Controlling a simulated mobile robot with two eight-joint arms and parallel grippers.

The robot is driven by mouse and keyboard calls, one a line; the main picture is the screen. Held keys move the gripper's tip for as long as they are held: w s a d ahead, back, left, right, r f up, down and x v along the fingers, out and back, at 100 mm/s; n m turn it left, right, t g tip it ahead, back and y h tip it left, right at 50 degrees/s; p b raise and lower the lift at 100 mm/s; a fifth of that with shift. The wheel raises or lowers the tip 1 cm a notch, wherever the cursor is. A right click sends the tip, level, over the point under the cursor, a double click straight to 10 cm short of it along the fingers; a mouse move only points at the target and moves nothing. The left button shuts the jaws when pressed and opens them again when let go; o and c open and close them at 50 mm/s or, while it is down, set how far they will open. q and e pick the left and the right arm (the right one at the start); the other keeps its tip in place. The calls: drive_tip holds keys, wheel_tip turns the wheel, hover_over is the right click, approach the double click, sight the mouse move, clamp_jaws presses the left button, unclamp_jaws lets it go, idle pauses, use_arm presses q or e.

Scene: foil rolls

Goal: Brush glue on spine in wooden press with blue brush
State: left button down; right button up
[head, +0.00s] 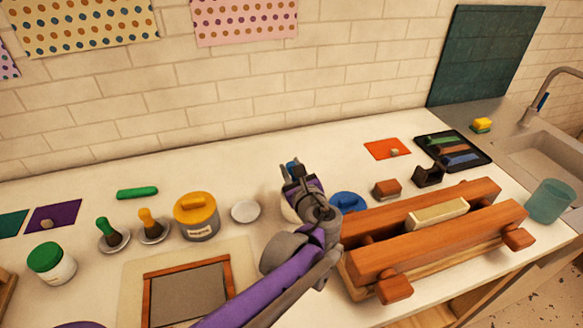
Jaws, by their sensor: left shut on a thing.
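The wooden press (430,262) stands at the right of the counter, with two long reddish-brown beams. A cream block with its spine facing up (438,214) sits between the beams. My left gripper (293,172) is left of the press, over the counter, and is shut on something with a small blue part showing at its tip. This looks like the blue brush, but the gripper hides most of it. A pale round dish (289,212) is partly hidden behind the gripper. My right gripper is not in view.
A blue round item (348,202) lies between gripper and press. Green (112,233) and orange (150,222) brushes stand on saucers left of a yellow-lidded pot (196,217). A wooden frame (187,290) lies in front. A teal cup (549,201) stands right of the press.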

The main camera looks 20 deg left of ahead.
use_arm(q)
drive_tip(key=shift+f+b, duration=0.4)
drive_tip(key=shift+f, duration=0.25)
idle(1.6)
wheel_tip(320, 180, up, 7)
drive_tip(key=p, duration=0.5)
idle(0.3)
idle(0.7)
